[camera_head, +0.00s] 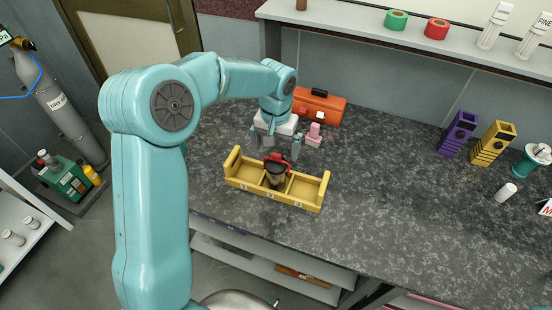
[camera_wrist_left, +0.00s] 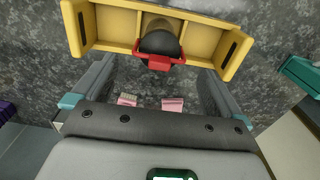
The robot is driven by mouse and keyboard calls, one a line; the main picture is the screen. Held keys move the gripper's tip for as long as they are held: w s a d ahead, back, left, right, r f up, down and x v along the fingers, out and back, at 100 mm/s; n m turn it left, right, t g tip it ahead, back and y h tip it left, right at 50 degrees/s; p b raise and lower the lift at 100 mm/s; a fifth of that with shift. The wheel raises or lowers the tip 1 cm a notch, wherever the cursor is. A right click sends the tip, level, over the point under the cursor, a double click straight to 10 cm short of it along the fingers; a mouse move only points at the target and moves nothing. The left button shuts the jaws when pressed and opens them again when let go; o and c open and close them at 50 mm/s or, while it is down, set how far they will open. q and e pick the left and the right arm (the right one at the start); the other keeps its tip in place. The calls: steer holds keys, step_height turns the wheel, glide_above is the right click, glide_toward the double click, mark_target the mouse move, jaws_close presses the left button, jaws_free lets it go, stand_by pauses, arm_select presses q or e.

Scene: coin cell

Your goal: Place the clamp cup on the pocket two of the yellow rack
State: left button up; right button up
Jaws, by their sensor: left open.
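The yellow rack (camera_head: 232,182) stands on the dark stone counter with three pockets numbered 1 to 3 on its front. The clamp cup (camera_head: 276,178), a tan-brown body with a black top and a red clamp, stands in the middle pocket, two, and looks upright. In the left wrist view the rack (camera_wrist_left: 112,24) is at the top, with the cup's black part (camera_wrist_left: 160,42) and red clamp (camera_wrist_left: 158,61) at its middle. My left gripper (camera_head: 277,152) is open and empty, just behind the cup and apart from it. My right gripper is in neither view.
An orange toolbox (camera_head: 322,107) and a pink item (camera_head: 314,133) stand behind my left gripper. Purple (camera_head: 458,135) and yellow (camera_head: 492,143) block holders and a white cylinder (camera_head: 507,192) are at the right. The counter right of the rack is clear.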

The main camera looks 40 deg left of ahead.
arm_select(q)
step_height(320, 180, up, 5)
steer(key=shift+r, duration=0.15)
stand_by(0.6)
